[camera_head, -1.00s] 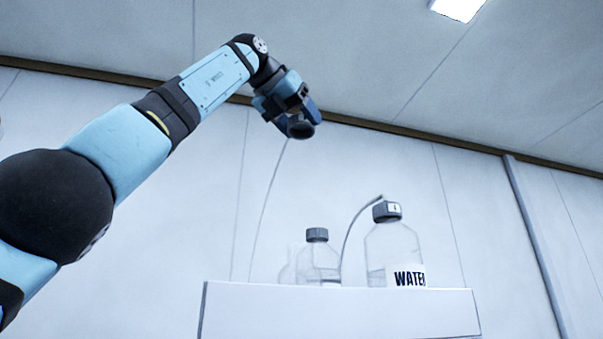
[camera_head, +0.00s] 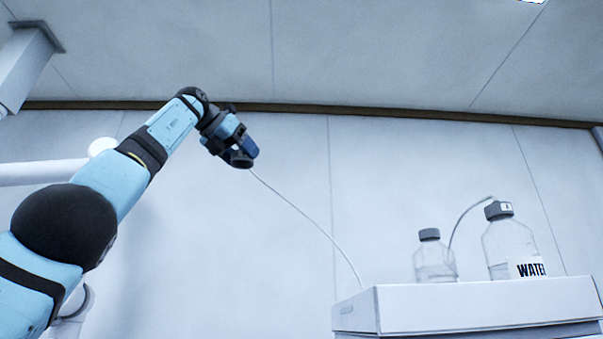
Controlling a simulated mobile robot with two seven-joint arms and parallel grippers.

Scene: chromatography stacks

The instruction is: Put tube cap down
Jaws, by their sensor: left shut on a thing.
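My left gripper (camera_head: 243,152) is held high in front of the wall, well to the left of the white stack top and above it. It is shut on the tube cap (camera_head: 238,159), a dark piece mostly hidden by the fingers. A thin pale tube (camera_head: 312,220) runs from the cap down and right to the stack's left edge. My right gripper is not in view.
The white stack (camera_head: 460,306) bears a small capped clear bottle (camera_head: 435,262) and a larger bottle (camera_head: 508,246) labelled WATER, whose own tube arches from its cap. A white pipe-like part (camera_head: 40,172) is at the left. The air between gripper and bottles is clear except for the tube.

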